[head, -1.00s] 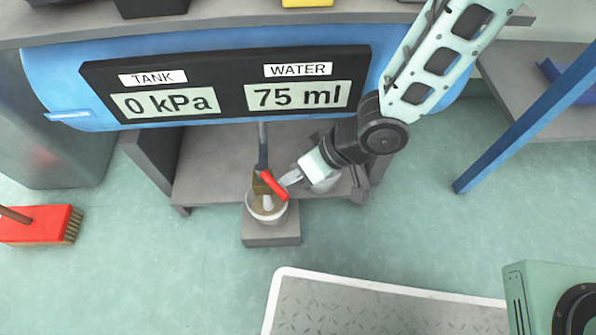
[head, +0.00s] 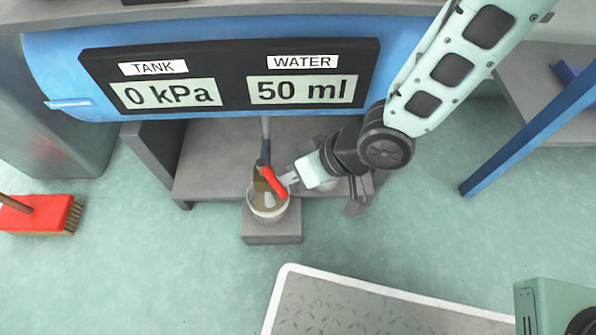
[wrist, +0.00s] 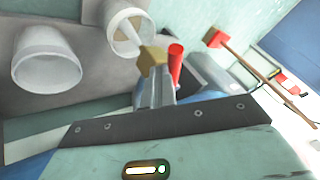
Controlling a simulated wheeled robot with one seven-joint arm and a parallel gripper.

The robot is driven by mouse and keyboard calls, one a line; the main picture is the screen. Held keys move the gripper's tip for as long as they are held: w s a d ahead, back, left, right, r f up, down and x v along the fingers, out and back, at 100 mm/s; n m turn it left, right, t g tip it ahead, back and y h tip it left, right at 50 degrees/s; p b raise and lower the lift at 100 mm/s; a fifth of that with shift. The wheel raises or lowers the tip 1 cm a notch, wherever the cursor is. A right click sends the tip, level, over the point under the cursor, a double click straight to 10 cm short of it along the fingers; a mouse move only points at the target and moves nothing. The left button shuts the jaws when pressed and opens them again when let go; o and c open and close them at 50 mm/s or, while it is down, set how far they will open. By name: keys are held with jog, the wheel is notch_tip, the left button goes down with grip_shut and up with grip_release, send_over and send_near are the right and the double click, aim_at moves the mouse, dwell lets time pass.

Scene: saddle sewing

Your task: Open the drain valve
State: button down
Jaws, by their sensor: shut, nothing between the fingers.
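The drain valve's red lever (head: 273,181) sits on a brass body (head: 260,181) at the lower end of a grey pipe (head: 265,140) under the blue tank (head: 60,70). The lever slants down to the right. My gripper (head: 288,180) is shut and empty, its tips right beside the lever; whether they touch is unclear. In the wrist view the red lever (wrist: 175,62) stands just beyond the fingertips (wrist: 158,85), with the brass body (wrist: 152,58) beside it. A cup (head: 268,205) stands below the valve with brownish liquid inside. The display (head: 230,80) reads tank 0 kPa, water 50 ml.
The cup stands on a grey block (head: 272,228). A second white cup (wrist: 47,60) shows in the wrist view. A red broom (head: 40,214) lies at left. A blue post (head: 530,135) stands at right. A metal plate (head: 380,305) lies in front on open floor.

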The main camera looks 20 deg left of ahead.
aim_at(279, 192)
jog(key=shift+s+a+r+m+t+p, duration=0.15)
jog(key=shift+s+a+m, duration=0.1)
jog(key=shift+s, duration=0.15)
jog(key=shift+s+a+f+m+t+p, duration=0.1)
jog(key=shift+s+m+t, duration=0.15)
jog(key=shift+s, duration=0.2)
jog(key=shift+s+a+r+m+t+p, duration=0.1)
jog(key=shift+s+a+m, duration=0.1)
jog(key=shift+s+m, duration=0.15)
jog(key=shift+s+a+p, duration=0.35)
jog(key=shift+s+p, duration=0.05)
jog(key=shift+s, duration=0.05)
jog(key=shift+s+a, duration=0.1)
jog(key=shift+s, duration=0.05)
jog(key=p+v, duration=1.5)
jog(key=v, duration=0.2)
jog(key=shift+d, duration=0.25)
